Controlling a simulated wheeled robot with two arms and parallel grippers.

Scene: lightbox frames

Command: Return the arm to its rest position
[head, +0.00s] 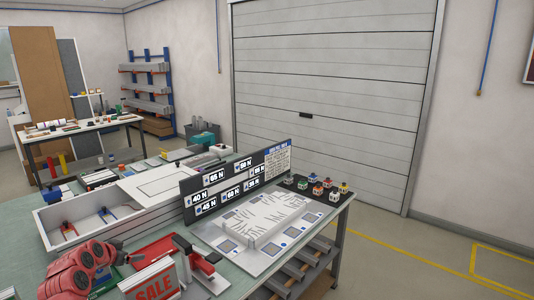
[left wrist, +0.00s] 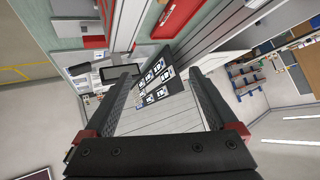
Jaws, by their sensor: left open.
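My left arm (head: 82,268), with red rounded joints, comes in at the lower left of the head view, over the near side of the workbench. Its fingers are hard to make out there. In the left wrist view my left gripper (left wrist: 163,72) is open, with two dark fingers spread wide apart and nothing held between them. The workbench and the sign board show beyond the fingers, tilted. My right gripper is not in view.
Near the arm are a white divided box (head: 75,238), a red SALE sign (head: 153,287) and a red-and-black device (head: 198,262). A black board with number labels (head: 225,182) stands behind a white panel (head: 225,256). Open floor (head: 420,260) lies right of the bench.

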